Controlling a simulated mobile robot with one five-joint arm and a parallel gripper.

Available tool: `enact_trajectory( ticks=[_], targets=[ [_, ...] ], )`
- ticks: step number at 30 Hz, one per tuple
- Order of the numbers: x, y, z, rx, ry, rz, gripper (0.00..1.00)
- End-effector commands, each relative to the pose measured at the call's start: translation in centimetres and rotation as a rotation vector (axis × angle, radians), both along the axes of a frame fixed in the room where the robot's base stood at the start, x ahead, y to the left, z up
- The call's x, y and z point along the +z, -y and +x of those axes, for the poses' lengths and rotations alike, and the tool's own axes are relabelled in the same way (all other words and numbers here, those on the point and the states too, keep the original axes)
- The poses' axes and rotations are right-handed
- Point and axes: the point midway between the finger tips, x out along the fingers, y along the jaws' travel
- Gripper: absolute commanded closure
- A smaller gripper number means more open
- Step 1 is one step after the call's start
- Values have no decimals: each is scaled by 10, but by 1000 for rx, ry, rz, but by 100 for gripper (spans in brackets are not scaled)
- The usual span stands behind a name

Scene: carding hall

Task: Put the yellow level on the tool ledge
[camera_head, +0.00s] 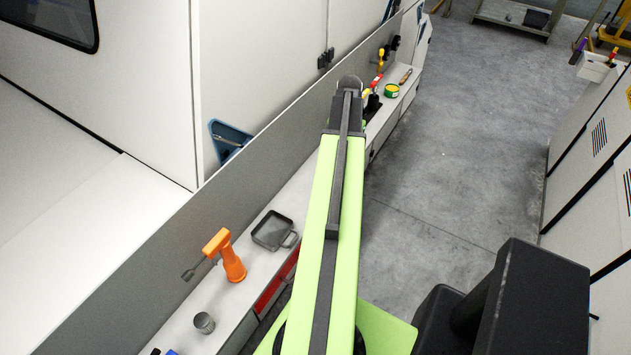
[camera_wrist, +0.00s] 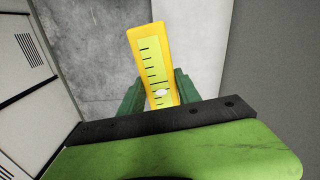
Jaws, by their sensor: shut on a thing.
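The yellow level (camera_wrist: 153,60) is a flat bar with a paler face, dark marks and a small whitish vial. In the wrist view it stands up between the green fingers of my gripper (camera_wrist: 160,92), which is shut on its lower end. The level leans slightly left, and its far end is free. In the head view my arm hides most of the gripper and the level. The tool ledge is probably the long pale ledge (camera_head: 292,192) along the grey board; a pale strip behind the level in the wrist view (camera_wrist: 196,40) is probably part of it.
On the ledge are an orange drill-like tool (camera_head: 233,262), a grey pan (camera_head: 272,231), a metal cup (camera_head: 204,322) and, farther off, a green tin (camera_head: 391,91) and several small tools. The grey board (camera_head: 150,285) stands behind it. Grey floor (camera_head: 460,150) is open to the right.

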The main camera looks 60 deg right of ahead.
Motion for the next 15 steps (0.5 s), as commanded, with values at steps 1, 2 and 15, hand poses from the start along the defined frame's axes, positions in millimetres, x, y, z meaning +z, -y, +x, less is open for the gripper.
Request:
enact_trajectory(
  ticks=[1,2,15],
  targets=[
    [1,2,2,-62,0,0,100],
    [2,3,3,-94,0,0,100],
    [-37,-45,20,-158,0,0,100]
  ],
)
